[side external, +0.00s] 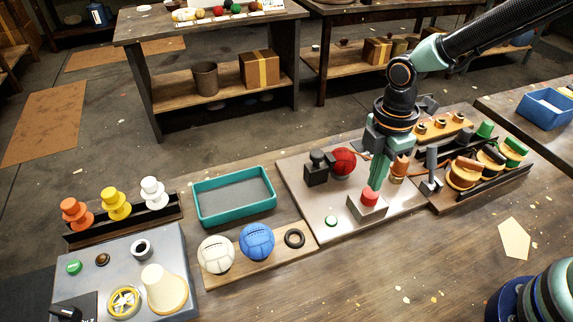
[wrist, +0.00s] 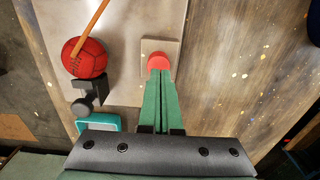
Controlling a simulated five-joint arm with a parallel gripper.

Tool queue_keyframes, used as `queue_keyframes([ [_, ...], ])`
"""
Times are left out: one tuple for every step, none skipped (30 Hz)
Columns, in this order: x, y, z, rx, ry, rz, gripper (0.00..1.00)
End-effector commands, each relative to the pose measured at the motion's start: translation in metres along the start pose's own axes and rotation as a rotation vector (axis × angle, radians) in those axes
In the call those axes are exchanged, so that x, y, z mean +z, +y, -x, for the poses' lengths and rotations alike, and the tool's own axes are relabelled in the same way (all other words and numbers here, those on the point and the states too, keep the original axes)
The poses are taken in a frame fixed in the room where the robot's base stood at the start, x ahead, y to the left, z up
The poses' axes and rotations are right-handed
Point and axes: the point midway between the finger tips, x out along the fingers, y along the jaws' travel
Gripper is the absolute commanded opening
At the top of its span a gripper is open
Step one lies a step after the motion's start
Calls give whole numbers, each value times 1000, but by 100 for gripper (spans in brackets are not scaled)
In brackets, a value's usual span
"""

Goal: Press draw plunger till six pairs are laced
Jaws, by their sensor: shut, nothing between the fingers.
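The draw plunger appears to be the red round cap (side external: 370,197) on a grey square block (side external: 367,209), on the pale work plate (side external: 295,185). My gripper (side external: 375,187) points down with its green fingers shut and empty, tips right at the cap. In the wrist view the fingertips (wrist: 158,73) overlap the near edge of the red cap (wrist: 158,58); I cannot tell whether they touch it. A red leather ball (side external: 343,161) sits beside a black clamp (side external: 316,168), left of my gripper. In the wrist view an orange-brown rod meets the ball (wrist: 86,58). The lacing is too small to count.
A green button (side external: 331,221) sits on the plate's front. Right of my gripper stands a rack of spools (side external: 465,173). The front tabletop is mostly clear.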

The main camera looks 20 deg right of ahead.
Motion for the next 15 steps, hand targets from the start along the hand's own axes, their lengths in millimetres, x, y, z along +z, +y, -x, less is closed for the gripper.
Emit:
queue_keyframes([
  [0, 0, -6, -2, -1, 0, 0],
  [0, 0, -9, -3, -1, 0, 0],
  [0, 0, -11, -2, -1, 0, 0],
  [0, 0, -13, -1, -1, 0, 0],
  [0, 0, -14, -1, 0, 0, 0],
  [0, 0, -16, 0, 0, 0, 0],
  [0, 0, -16, 0, 0, 0, 0],
  [0, 0, -17, 0, 0, 0, 0],
  [0, 0, -17, 0, 0, 0, 0],
  [0, 0, -17, 0, 0, 0, 0],
  [0, 0, -17, 0, 0, 0, 0],
  [0, 0, -17, 0, 0, 0, 0],
  [0, 0, -17, 0, 0, 0, 0],
  [0, 0, -17, 0, 0, 0, 0],
  [0, 0, -17, 0, 0, 0, 0],
])
